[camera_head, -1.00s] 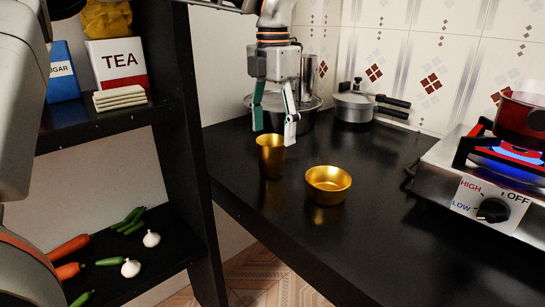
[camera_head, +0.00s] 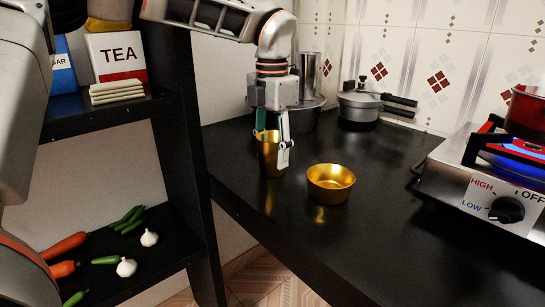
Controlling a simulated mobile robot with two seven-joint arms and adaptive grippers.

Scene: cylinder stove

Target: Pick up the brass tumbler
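The brass tumbler (camera_head: 268,158) stands upright on the black counter, to the left of a brass bowl (camera_head: 330,183). My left gripper (camera_head: 272,150) is down at the tumbler, pointing downward. Its green-padded finger is at the tumbler's far left, partly hidden by the rim. Its pale finger is at the right side and covers part of the tumbler. The fingers straddle the tumbler, but I cannot tell whether both touch it. My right gripper is not in view.
Behind the gripper are a large steel vessel (camera_head: 310,78) and a lidded pan (camera_head: 358,108). A stove (camera_head: 455,187) with a lit burner and red pot (camera_head: 526,112) stands at right. A dark shelf (camera_head: 182,150) is close on the left.

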